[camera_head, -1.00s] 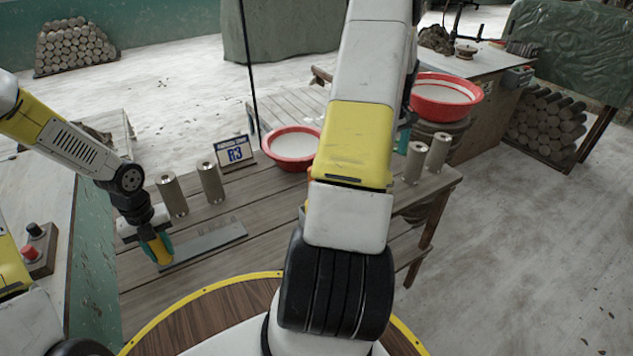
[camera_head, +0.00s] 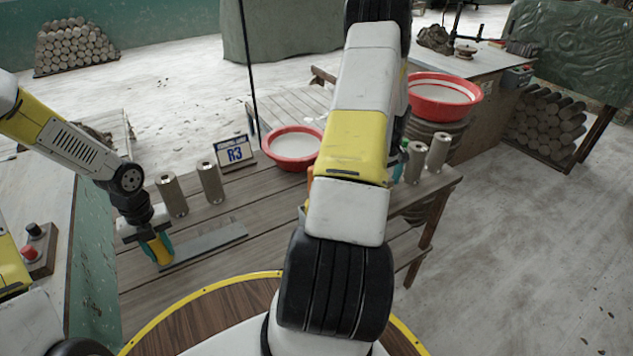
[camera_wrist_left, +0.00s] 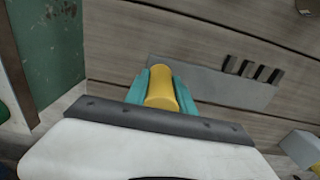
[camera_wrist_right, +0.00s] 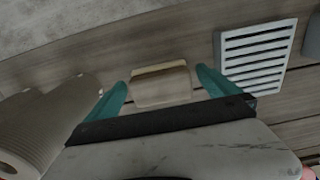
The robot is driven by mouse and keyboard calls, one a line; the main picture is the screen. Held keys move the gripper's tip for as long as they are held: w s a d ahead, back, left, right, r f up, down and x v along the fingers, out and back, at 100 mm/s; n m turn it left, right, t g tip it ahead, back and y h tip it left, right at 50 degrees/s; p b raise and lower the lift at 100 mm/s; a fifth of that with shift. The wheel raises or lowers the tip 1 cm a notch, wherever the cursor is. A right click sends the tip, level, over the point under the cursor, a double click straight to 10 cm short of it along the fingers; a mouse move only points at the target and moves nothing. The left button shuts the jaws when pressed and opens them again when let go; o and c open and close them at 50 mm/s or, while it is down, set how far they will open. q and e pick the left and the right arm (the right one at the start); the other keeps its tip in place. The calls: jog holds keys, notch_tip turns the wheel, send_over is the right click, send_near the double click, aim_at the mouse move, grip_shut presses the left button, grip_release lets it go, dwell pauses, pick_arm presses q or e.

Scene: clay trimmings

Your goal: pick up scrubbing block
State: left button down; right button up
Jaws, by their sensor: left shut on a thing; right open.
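A beige block (camera_wrist_right: 160,88), which looks like the scrubbing block, lies on the wooden table in the right wrist view. My right gripper (camera_wrist_right: 161,77) is open, with its teal fingers on either side of the block; I cannot tell whether they touch it. In the head view my right arm hides the block and most of that gripper. My left gripper (camera_head: 158,248) is shut on a yellow cylindrical thing (camera_wrist_left: 161,90), over the near left of the table beside a flat grey plate (camera_head: 205,243).
A white slatted rack (camera_wrist_right: 255,60) lies right of the block, and grey cylinders (camera_wrist_right: 40,125) stand left of it. Another red basin (camera_head: 444,97) stands behind.

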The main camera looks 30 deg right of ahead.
jog(key=shift+c, duration=0.4)
jog(key=c, duration=1.5)
notch_tip(320, 180, up, 10)
jog(key=shift+r, duration=0.1)
